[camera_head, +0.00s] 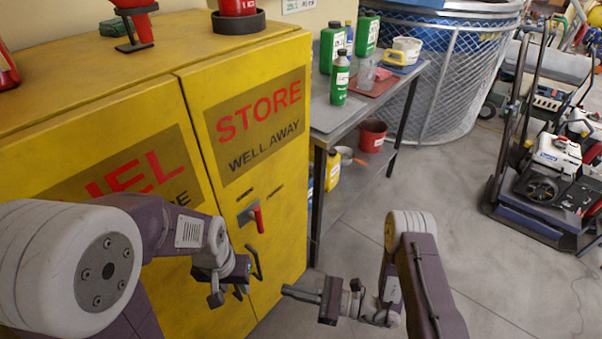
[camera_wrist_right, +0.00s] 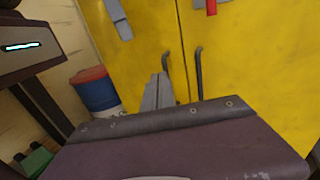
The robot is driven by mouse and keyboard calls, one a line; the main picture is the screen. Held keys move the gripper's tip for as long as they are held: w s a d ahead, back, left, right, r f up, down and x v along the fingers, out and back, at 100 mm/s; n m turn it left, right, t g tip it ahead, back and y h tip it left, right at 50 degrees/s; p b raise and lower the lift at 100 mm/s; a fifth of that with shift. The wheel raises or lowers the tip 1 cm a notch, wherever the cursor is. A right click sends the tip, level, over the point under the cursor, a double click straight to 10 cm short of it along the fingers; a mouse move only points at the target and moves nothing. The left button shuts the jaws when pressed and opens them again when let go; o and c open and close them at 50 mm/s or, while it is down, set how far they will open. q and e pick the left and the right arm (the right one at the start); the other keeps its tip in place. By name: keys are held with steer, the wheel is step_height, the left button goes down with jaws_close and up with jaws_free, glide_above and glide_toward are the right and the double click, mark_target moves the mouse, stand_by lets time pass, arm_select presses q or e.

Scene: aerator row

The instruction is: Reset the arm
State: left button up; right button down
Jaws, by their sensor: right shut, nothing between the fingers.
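My left gripper (camera_head: 237,289) hangs in front of the yellow cabinet doors, left of the dark pull handle; whether its fingers are apart is too small to tell. My right gripper (camera_head: 287,290) is shut and empty, pointing left toward the cabinet, in front of its right lower edge. In the right wrist view its grey fingers (camera_wrist_right: 158,86) lie together against the yellow doors behind. The yellow cabinet (camera_head: 290,228) has a red latch handle (camera_head: 258,218), and its doors look closed. Whether the fingers touch the doors cannot be told.
A metal bench (camera_head: 336,118) with green bottles (camera_head: 340,80) stands right of the cabinet. A red bucket (camera_head: 373,135) is on its lower shelf. A mesh-sided tank (camera_head: 450,85) and a cart with machines (camera_head: 545,190) stand further back. Open floor (camera_head: 475,235) lies at the right.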

steer(key=w+r+n+g, duration=0.25)
steer(key=r+n, duration=0.35)
steer(key=r, duration=0.6)
steer(key=s+r+n+g+h, duration=0.3)
steer(key=s+r+n+g, duration=0.15)
steer(key=s+n, duration=0.2)
steer(key=s+d+f+n+h, duration=0.4)
steer(key=s+d+n+h, duration=0.15)
steer(key=d+h, duration=0.35)
steer(key=w+d+f+n+t+h, duration=0.1)
steer(key=w+d+f+t+h, duration=0.15)
steer(key=d, duration=0.45)
steer(key=w+d+f+n+t+h, duration=0.1)
steer(key=w+d+t+h, duration=0.25)
steer(key=d, duration=0.35)
step_height(320, 180, up, 16)
steer(key=g+p, duration=0.1)
steer(key=p, duration=1.4)
steer(key=shift+a+f+p, duration=0.2)
steer(key=shift+a+p, duration=0.1)
steer(key=c, duration=2.1)
jaws_free()
steer(key=shift+c, duration=0.2)
